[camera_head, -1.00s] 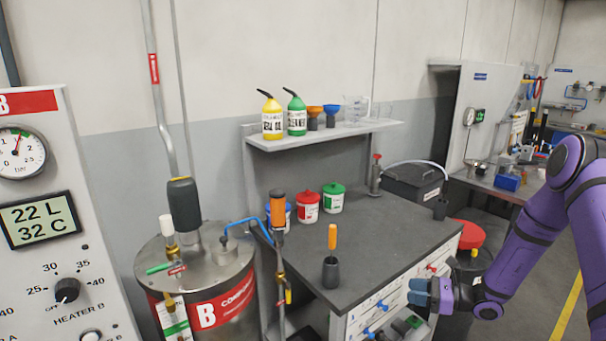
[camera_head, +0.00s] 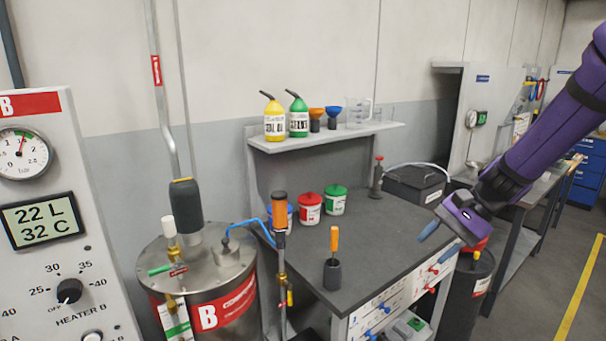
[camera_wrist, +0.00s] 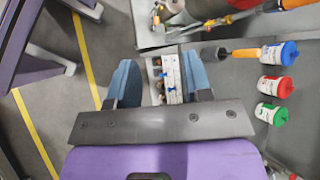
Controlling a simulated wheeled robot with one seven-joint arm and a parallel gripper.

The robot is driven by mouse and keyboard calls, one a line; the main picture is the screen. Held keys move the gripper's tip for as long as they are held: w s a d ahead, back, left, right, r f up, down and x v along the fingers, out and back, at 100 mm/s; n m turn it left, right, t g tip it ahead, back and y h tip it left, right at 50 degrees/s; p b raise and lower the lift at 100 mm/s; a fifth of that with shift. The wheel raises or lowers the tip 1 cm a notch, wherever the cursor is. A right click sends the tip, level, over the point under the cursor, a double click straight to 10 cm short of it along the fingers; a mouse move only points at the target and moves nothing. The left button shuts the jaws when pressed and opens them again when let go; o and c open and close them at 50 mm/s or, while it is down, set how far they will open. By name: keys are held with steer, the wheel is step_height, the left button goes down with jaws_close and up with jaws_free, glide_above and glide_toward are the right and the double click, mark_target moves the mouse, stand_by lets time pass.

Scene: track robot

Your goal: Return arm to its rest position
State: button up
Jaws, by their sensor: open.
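My gripper (camera_head: 437,240) is in the head view at the right, in front of the bench's right front corner. My purple arm comes down to it from the upper right. In the wrist view my gripper (camera_wrist: 160,85) shows its two blue fingers spread apart with nothing between them. Beyond the fingers lies the white drawer front (camera_wrist: 170,77) of the bench, at a distance. The gripper touches nothing that I can see.
The dark workbench (camera_head: 385,255) holds a screwdriver (camera_head: 334,241) in a cup, plus a red-lidded tub (camera_head: 309,209) and a green-lidded tub (camera_head: 335,200). A metal drum (camera_head: 205,265) stands left. A black bin (camera_head: 465,285) stands below my gripper. The floor at right is open.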

steer(key=s+d+r+n+t+h, duration=0.2)
steer(key=s+r+n+t+h, duration=0.1)
steer(key=s+r, duration=0.4)
steer(key=s+d+r+n+t+h, duration=0.2)
steer(key=s+r+n+h, duration=0.3)
steer(key=s, duration=0.8)
steer(key=shift+s+d+r+n+t+h, duration=0.15)
steer(key=shift+s+r+n+t+h, duration=0.2)
steer(key=shift+r+t, duration=0.45)
